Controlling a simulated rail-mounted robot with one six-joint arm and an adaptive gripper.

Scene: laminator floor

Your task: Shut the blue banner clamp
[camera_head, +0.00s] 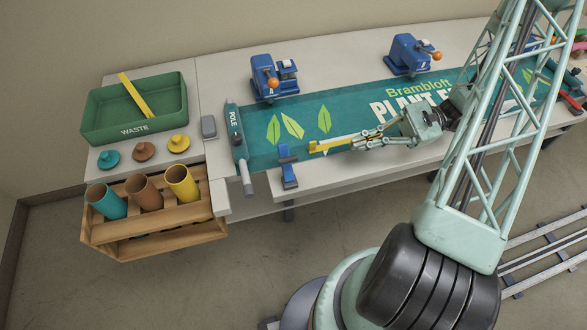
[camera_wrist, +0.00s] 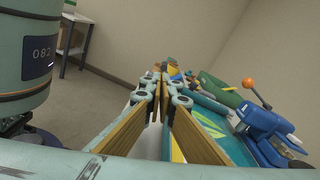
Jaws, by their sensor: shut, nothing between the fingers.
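The blue banner clamp (camera_head: 288,168) is a narrow blue bar across the front edge of the table, at the left part of the teal banner (camera_head: 262,152). I cannot tell how far it is open or shut. My gripper (camera_head: 313,147) is shut and empty, with its yellow fingers pointing left, just above the banner and close to the right of the clamp. Contact cannot be made out. In the wrist view my gripper (camera_wrist: 160,72) has its finger ends together, and the clamp cannot be made out there.
Blue devices with orange knobs stand behind the banner, one (camera_head: 272,80) at left and one (camera_head: 410,56) at right. A grey pole (camera_head: 238,145) lies along the banner's left end. A green waste tray (camera_head: 135,128) and a wooden rack (camera_head: 165,232) with tubes are left. A red clamp (camera_head: 571,101) is far right.

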